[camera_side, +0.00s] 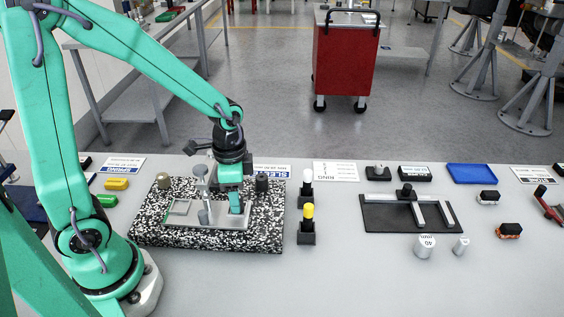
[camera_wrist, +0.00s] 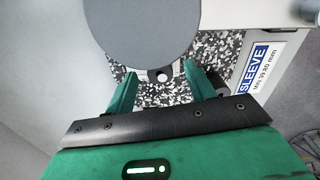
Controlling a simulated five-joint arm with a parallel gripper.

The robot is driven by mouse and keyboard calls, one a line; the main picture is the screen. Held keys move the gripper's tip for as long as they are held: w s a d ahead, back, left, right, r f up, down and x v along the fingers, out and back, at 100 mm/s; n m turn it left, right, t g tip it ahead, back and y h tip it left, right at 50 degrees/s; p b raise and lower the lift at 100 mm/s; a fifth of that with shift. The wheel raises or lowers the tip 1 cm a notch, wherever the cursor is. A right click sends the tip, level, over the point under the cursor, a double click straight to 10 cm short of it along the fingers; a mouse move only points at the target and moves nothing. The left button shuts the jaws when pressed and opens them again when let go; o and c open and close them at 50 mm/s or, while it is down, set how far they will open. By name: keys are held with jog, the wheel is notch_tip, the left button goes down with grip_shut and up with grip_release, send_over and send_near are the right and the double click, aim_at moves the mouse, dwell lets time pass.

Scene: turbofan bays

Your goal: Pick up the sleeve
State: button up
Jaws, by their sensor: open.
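My gripper (camera_side: 236,207) points down over the right part of a pale metal plate (camera_side: 180,222) on a speckled block (camera_side: 265,240). In the wrist view my gripper (camera_wrist: 160,74) has its two green fingers apart, with nothing visibly held. A small pale ring-like piece with a dark hole (camera_wrist: 163,76) shows between the fingertips. It may be the sleeve, but I cannot tell for sure. A large grey disc (camera_wrist: 140,35) hides much of the area beyond the fingers. A blue-and-white SLEEVE label (camera_side: 271,171) lies behind the block and also shows in the wrist view (camera_wrist: 257,75).
A grey upright stand (camera_side: 201,180) is close left of my gripper, with a short grey cylinder (camera_side: 203,216) below. Dark knobs (camera_side: 262,183) stand on the block.

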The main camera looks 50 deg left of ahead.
jog(key=shift+f, duration=0.8)
jog(key=shift+c, duration=0.4)
jog(key=c, duration=1.1)
